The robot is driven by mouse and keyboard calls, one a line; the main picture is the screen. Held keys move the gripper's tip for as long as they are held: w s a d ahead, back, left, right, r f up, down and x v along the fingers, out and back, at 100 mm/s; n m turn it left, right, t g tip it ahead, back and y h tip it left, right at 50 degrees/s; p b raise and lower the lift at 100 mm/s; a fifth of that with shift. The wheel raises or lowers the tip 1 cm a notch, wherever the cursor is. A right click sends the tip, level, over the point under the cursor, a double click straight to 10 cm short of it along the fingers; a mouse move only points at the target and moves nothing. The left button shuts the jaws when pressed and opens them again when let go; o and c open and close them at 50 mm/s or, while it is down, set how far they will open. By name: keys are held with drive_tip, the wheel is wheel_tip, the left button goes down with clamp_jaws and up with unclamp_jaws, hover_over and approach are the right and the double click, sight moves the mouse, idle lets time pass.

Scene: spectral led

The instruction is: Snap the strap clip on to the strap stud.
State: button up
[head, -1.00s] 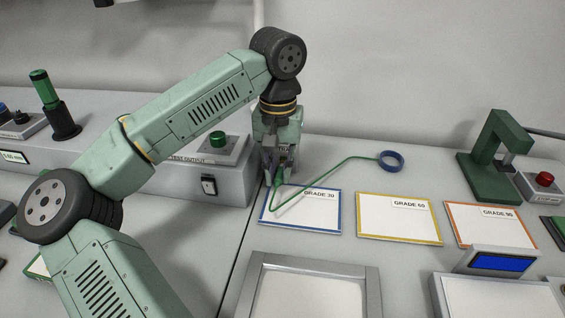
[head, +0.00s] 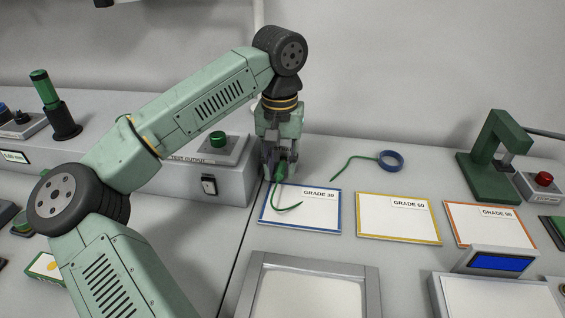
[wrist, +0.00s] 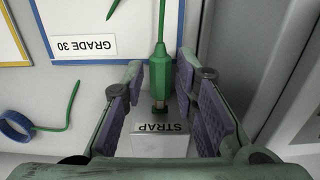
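A blue ring (head: 391,161) with a separate length of green cord lies right of my gripper. GRADE 30 (head: 300,222), GRADE 60 (head: 398,225) and GRADE 90 (head: 490,230) cards lie in front. A grey box with a green button (head: 218,139) stands close left.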

drive_tip(key=shift+o, duration=1.1)
wheel_tip(320, 180, up, 12)
